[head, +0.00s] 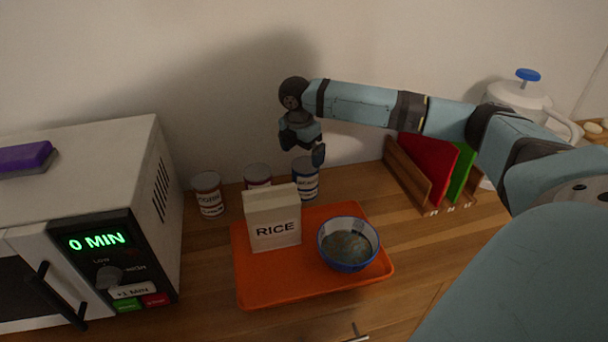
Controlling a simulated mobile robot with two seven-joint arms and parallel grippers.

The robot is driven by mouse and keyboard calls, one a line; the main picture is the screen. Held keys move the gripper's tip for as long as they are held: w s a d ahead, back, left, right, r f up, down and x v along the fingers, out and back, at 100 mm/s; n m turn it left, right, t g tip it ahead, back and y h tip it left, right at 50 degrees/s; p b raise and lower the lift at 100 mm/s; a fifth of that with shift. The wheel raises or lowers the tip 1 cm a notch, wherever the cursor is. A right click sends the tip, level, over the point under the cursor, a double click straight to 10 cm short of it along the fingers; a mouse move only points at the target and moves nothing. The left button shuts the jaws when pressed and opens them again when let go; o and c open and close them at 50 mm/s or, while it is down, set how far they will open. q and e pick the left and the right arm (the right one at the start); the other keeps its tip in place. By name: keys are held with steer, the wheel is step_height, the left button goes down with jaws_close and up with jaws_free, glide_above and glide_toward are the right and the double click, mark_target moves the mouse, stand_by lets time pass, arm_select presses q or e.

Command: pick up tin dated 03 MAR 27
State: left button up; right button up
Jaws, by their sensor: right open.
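Three tins stand in a row near the wall. The left tin (208,195) has a pale and red label. The middle tin (257,174) is mostly hidden behind the rice box. The right tin (306,181) has a blue and white label. No date can be read on any of them. My right gripper (303,151) is open and points down, with its fingers just above the right tin. Nothing shows between the fingers. My left gripper is not in view.
An orange tray (270,291) in front of the tins holds a rice box (272,219) and a blue-rimmed bowl (348,245). A microwave (90,215) stands at left. A rack with red and green boards (428,170) stands at right, with a white jug (517,97) behind.

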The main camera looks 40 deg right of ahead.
mark_target(306, 172)
steer(key=f, duration=0.2)
steer(key=d+f, duration=0.1)
steer(key=f, duration=0.2)
steer(key=f+b, duration=0.1)
steer(key=f, duration=0.2)
steer(key=shift+d, duration=0.2)
steer(key=shift+r, duration=0.1)
steer(key=c, duration=1.1)
